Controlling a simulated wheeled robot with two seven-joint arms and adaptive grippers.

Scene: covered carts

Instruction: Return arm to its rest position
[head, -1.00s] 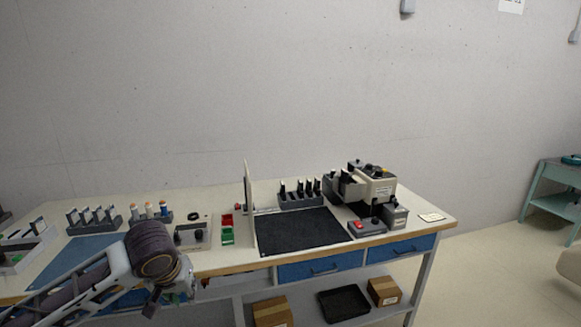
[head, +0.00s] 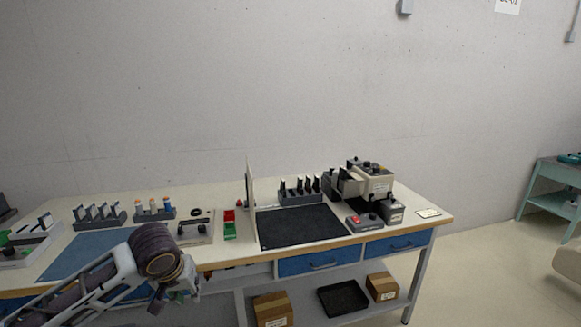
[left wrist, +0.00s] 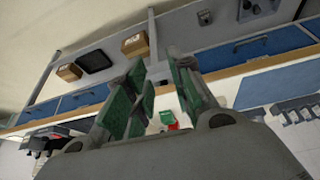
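My left arm comes in from the lower left in the head view, in front of the workbench. My left gripper (head: 178,293) hangs low in front of the bench's front edge, partly hidden by my own wrist. In the left wrist view the left gripper (left wrist: 158,88) has two green-padded fingers standing apart. Nothing shows between them except the bench behind. My right gripper is in neither view.
The workbench (head: 235,262) carries a black mat (head: 300,227), a blue mat (head: 85,255), red and green bins (head: 229,231), racks and a beige machine (head: 372,182). Boxes (head: 272,310) and a black tray (head: 343,298) are on its lower shelf.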

